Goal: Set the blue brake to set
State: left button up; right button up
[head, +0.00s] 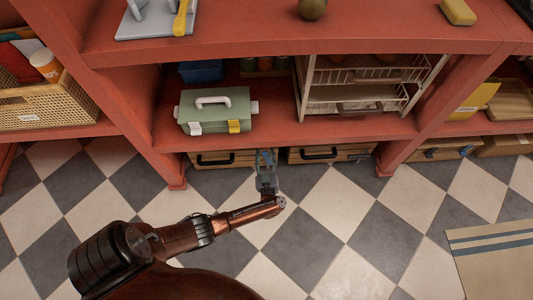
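A small blue part (266,156), which may be the blue brake, shows at the front of the low wooden crates under the red shelf. Its position, set or released, is too small to tell. My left gripper (266,170) reaches up to it from below, over the floor, and partly covers it. Whether its fingers touch the part or are closed cannot be made out. Another small blue part (465,151) is on the front of a wooden crate at the right. My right gripper is not in view.
Wooden crates with black handles (222,159) stand under the red shelf (330,128). A green toolbox (215,110) and a white wire rack (355,95) sit on it. A wicker basket (45,107) is at the left. The checkered floor in front is mostly clear, with a striped mat (495,265) at the right.

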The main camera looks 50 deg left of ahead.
pick_arm(q)
jog(key=shift+c, duration=0.2)
grip_shut()
dwell(0.3)
